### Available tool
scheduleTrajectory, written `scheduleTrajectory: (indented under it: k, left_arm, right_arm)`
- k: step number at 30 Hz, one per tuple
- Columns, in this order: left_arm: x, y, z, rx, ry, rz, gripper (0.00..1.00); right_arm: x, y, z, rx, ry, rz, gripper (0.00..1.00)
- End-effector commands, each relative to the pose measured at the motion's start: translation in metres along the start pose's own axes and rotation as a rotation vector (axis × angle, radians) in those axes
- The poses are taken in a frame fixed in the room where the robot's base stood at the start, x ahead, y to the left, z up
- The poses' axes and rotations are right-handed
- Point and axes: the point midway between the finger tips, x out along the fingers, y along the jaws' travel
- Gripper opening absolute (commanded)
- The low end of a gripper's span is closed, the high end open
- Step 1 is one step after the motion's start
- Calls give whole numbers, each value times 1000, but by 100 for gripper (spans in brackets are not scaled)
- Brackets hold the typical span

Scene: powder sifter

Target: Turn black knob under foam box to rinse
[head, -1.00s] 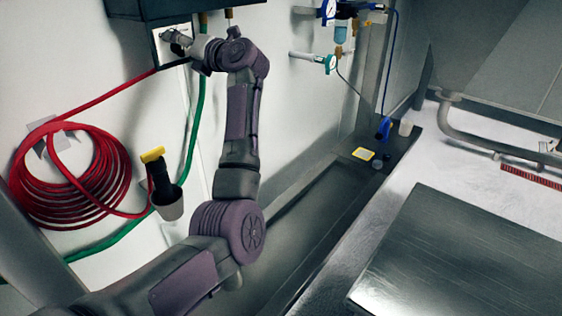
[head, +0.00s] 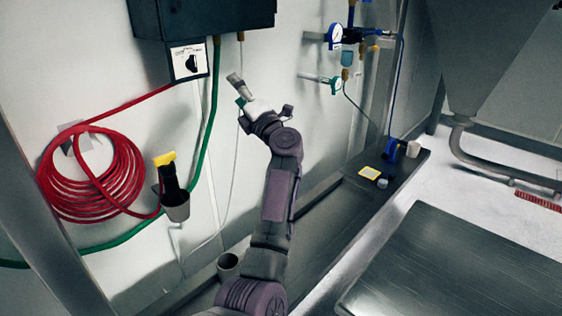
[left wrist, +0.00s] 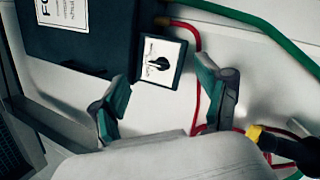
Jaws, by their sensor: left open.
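The dark foam box (head: 205,14) is mounted on the wall at the top of the head view. Under it, the black knob (head: 191,63) sits on a white-faced plate. The knob (left wrist: 158,61) and the dark box (left wrist: 85,38) also show in the left wrist view, with the knob beyond the space between my fingers. My left gripper (head: 239,92) is right of and below the knob in the head view, apart from it. In the left wrist view its two green-grey fingers (left wrist: 168,95) are spread and empty. The knob's markings are too small to read. My right gripper is not in view.
A coiled red hose (head: 92,172) hangs on the wall at left. A green hose (head: 207,125) runs down from the box. A black-and-yellow tool stands in a grey holder (head: 175,207). Blue valves and gauges (head: 345,35) are on the wall at right.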

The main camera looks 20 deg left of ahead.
Motion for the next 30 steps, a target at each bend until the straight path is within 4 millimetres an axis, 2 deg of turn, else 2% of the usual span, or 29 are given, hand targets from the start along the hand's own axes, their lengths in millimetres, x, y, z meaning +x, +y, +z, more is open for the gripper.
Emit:
scheduleTrajectory:
  k: [3,15,30]
  left_arm:
    - [-17,-23,3,113,-115,33,76]
    - [-68,-82,12,368,-396,73,76]
    - [-126,-144,8,583,-647,65,76]
  right_arm:
    - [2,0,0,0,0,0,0]
    - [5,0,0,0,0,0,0]
    - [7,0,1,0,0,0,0]
